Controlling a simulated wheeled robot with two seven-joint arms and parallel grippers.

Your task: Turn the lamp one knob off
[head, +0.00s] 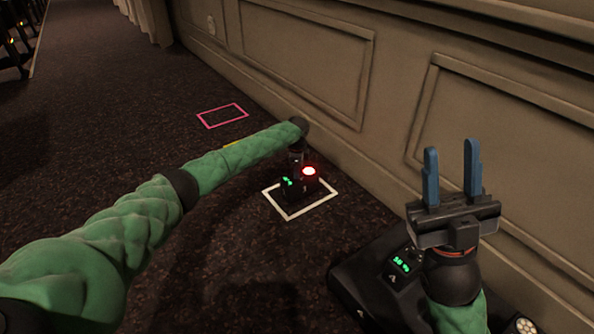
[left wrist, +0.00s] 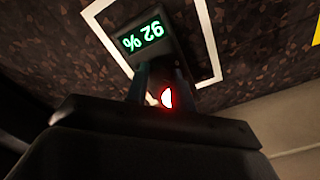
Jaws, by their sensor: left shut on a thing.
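A small black box (head: 288,186) stands inside a white outline on the dark carpet, with a green readout and a bright red light (head: 309,171). The red light (left wrist: 167,97) glows between the dark fingers (left wrist: 160,90) in the left wrist view. My right gripper (head: 452,178) is open and empty, its blue fingers pointing up.
The white outline (head: 291,217) surrounds the box. A pink outline (head: 222,115) lies empty farther back, with a bit of yellow line near my left arm. A black unit (head: 372,283) reading 50 % sits by my right gripper. A panelled wall (head: 300,60) runs along the right.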

